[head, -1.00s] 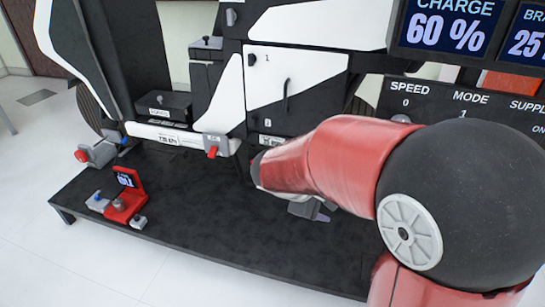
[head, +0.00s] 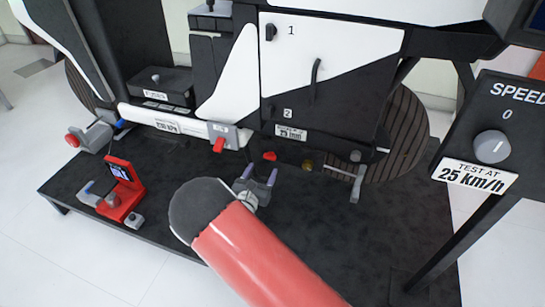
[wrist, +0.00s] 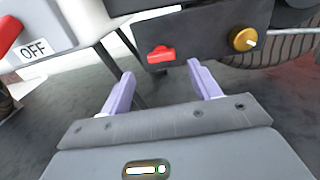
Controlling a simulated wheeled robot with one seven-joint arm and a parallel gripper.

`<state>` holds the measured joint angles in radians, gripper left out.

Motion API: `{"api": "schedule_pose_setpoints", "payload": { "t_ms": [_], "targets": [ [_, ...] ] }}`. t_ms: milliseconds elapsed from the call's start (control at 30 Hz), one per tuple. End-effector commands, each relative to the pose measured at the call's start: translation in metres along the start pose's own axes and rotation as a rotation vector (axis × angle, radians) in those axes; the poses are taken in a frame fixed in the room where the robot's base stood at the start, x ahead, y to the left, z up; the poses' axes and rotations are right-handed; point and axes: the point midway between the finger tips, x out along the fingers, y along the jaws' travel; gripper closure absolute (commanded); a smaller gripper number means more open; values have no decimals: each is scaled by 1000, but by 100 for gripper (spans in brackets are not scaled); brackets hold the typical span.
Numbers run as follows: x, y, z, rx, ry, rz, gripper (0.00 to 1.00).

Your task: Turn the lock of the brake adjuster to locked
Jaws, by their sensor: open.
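A dark bar with a red lever (head: 269,156) and a brass-coloured knob (head: 307,165) sits low under the white and black panel; I take it to be the brake adjuster with its lock. In the wrist view the red lever (wrist: 161,54) lies roughly level, left of the brass knob (wrist: 243,39). I cannot read any lock marking. My gripper (head: 260,174) is open and empty, in front of and below the bar. In the wrist view its two lilac fingers (wrist: 160,72) are apart, with the red lever just beyond the gap, not touched.
A grey box with a red switch (head: 219,145) is left of the bar; its OFF label (wrist: 34,50) shows in the wrist view. A red device with a screen (head: 121,188) stands on the black platform (head: 330,235). A speed knob (head: 491,147) is at right.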

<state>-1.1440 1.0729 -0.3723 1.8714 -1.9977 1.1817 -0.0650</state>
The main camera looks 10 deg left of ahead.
Motion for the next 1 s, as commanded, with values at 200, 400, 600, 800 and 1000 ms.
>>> {"api": "schedule_pose_setpoints", "payload": {
  "t_ms": [200,400,600,800,1000],
  "targets": [
    [38,-2,0,2,-1,-5,38],
    [60,-2,0,3,1,-5,38],
    [66,-1,1,2,0,-4,38],
    [66,-2,1,2,1,-4,45],
    [65,-2,1,3,1,-4,71]
  ]
}}
